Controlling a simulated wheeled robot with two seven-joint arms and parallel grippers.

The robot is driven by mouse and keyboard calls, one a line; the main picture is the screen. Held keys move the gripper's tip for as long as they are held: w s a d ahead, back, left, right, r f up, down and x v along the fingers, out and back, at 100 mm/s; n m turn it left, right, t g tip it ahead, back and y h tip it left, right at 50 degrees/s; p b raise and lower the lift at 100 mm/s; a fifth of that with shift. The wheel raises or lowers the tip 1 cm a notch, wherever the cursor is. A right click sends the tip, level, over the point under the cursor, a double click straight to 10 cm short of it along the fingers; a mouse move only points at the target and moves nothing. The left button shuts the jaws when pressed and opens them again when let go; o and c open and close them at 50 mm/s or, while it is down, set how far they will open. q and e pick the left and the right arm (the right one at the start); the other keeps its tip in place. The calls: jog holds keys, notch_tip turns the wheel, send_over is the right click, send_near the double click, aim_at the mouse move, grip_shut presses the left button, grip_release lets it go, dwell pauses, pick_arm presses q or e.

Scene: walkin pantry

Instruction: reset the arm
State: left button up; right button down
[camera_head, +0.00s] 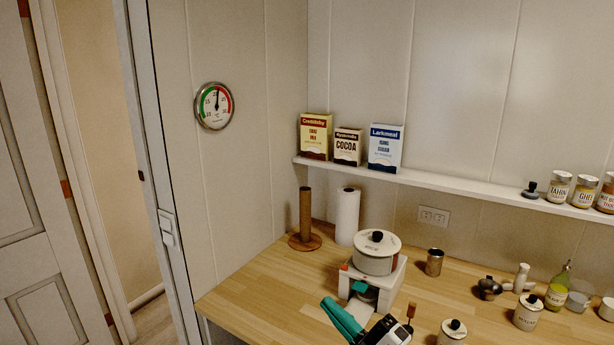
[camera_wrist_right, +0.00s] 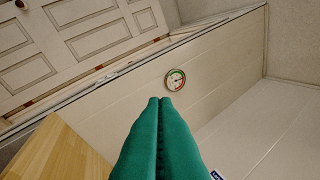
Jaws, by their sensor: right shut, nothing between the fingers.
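My right gripper (camera_head: 330,305) shows at the bottom of the head view, low over the wooden counter. Its green fingers are shut with nothing between them and point up and left. In the right wrist view the two green fingers (camera_wrist_right: 160,104) lie side by side, pressed together and empty. Beyond them are the pale wall and the round dial gauge (camera_wrist_right: 175,79). My left gripper is in neither view.
Close behind my right gripper, a white lidded pot (camera_head: 376,255) sits on a white stand (camera_head: 399,277). Jars line the right. The counter's left part (camera_head: 250,290) is clear.

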jog(key=s+d+f+m+g+h, duration=0.2)
jog(key=s+d+f+m+h, duration=0.2)
jog(key=d+f+m+h, duration=1.05)
jog(key=s+d+f+m+g, duration=0.1)
jog(key=s+f+m+g, duration=0.1)
jog(key=s+f+g, duration=0.6)
jog(key=s+f+m+g, duration=0.3)
jog(key=s+f, duration=0.3)
jog(key=s, duration=0.6)
notch_tip(320, 180, down, 26)
jog(key=s+g+b, duration=0.1)
jog(key=b, duration=0.1)
jog(key=s+d+f+g, duration=0.1)
jog(key=s+d+f, duration=0.2)
jog(key=s+f, duration=1.4)
jog(key=shift+d+f+n+h+b, duration=0.15)
jog(key=shift+f+n+h+b, duration=0.2)
jog(key=shift+f+b, duration=0.1)
